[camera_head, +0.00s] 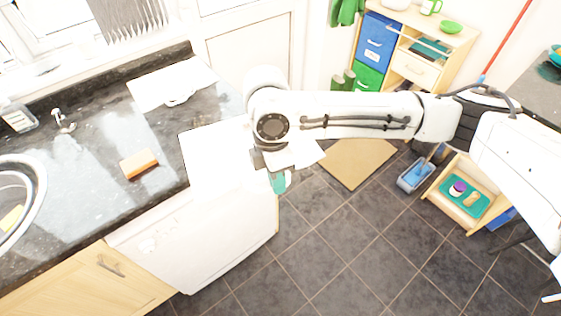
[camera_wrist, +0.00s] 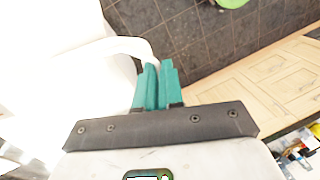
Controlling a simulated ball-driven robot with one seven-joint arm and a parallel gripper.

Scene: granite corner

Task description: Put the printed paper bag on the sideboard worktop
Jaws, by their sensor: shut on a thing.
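My gripper (camera_head: 277,180) hangs just past the front edge of the black granite worktop, over the white front below it. In the wrist view its green fingers (camera_wrist: 158,85) are shut on a curved white strip, which looks like the handle of the printed paper bag (camera_wrist: 60,50). The bag is washed out and fills the left of that view; no print can be read. A pale wooden sideboard (camera_head: 412,68) with blue and green boxes stands at the back right.
The granite worktop (camera_head: 95,150) holds an orange-brown block (camera_head: 139,163) and a sink (camera_head: 22,190). A green bowl (camera_head: 451,27) and a green-marked mug (camera_head: 431,6) stand on the sideboard.

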